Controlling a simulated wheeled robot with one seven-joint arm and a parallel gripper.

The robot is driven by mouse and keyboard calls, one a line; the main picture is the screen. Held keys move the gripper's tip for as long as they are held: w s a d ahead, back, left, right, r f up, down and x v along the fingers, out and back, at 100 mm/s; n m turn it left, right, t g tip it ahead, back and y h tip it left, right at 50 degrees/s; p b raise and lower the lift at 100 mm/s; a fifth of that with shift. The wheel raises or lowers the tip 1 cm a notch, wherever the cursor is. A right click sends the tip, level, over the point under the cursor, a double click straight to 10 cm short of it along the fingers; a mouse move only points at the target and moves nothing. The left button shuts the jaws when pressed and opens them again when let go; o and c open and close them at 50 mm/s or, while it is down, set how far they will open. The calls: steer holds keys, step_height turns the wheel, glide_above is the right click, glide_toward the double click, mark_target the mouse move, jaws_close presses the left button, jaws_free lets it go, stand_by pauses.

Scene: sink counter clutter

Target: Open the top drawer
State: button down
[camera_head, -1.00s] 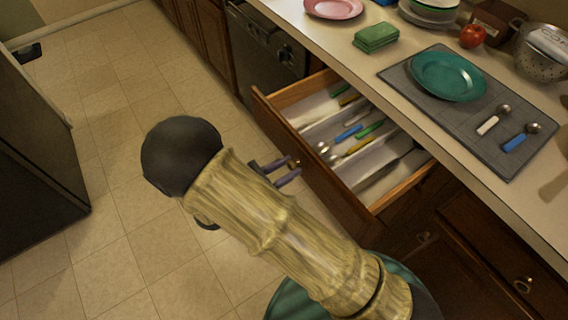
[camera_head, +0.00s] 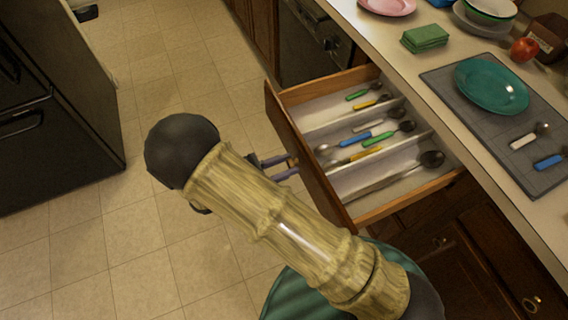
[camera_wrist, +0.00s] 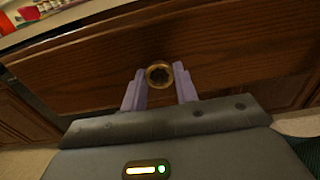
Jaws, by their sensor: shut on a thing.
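The top drawer (camera_head: 300,160) stands well open below the counter, with its wooden front toward my arm. Inside its white organizer lie several spoons and utensils with green, yellow and blue handles. In the wrist view, the drawer front (camera_wrist: 230,50) fills the upper part, with a round brass knob (camera_wrist: 159,74) at its middle. My gripper (camera_wrist: 160,82) has its two purple fingers on either side of the knob, closed on it. In the head view, my gripper (camera_head: 290,165) reaches the drawer front; the knob is mostly hidden there.
The counter (camera_head: 400,70) holds a green sponge (camera_head: 425,38), a teal plate (camera_head: 491,85) on a grey mat (camera_head: 450,80), spoons and a red apple (camera_head: 524,49). A black appliance (camera_head: 50,110) stands at the left. Tiled floor (camera_head: 170,80) is open between.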

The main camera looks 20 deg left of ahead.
steer(key=shift+d, duration=0.1)
steer(key=c, duration=1.1)
jaws_free()
steer(key=v, duration=1.7)
steer(key=shift+s+a, duration=0.15)
steer(key=shift+a, duration=0.1)
